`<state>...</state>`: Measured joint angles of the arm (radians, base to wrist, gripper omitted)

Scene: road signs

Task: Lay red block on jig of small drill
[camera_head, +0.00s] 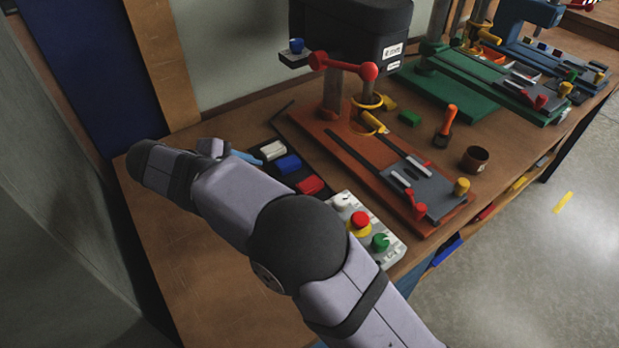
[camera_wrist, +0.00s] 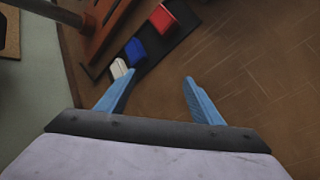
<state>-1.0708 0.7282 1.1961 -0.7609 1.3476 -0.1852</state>
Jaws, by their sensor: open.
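The red block (camera_head: 311,186) lies on a dark strip tray (camera_head: 262,158), at the end nearest the control box. In the wrist view, the red block (camera_wrist: 163,18) is at the top, beyond my fingertips. My gripper (camera_wrist: 155,82) is open and empty, with blue fingers apart over bare table. In the head view my arm hides most of it; one blue finger shows left of the tray. The nearest drill has a red base (camera_head: 345,150) and a grey jig plate (camera_head: 432,192) with a red clamp (camera_head: 415,205). Which drill is the small one is unclear.
A blue block (camera_head: 288,164) and a white block (camera_head: 272,150) share the tray. A control box (camera_head: 360,222) with coloured buttons stands beside it. Green (camera_head: 470,85) and blue drills stand behind.

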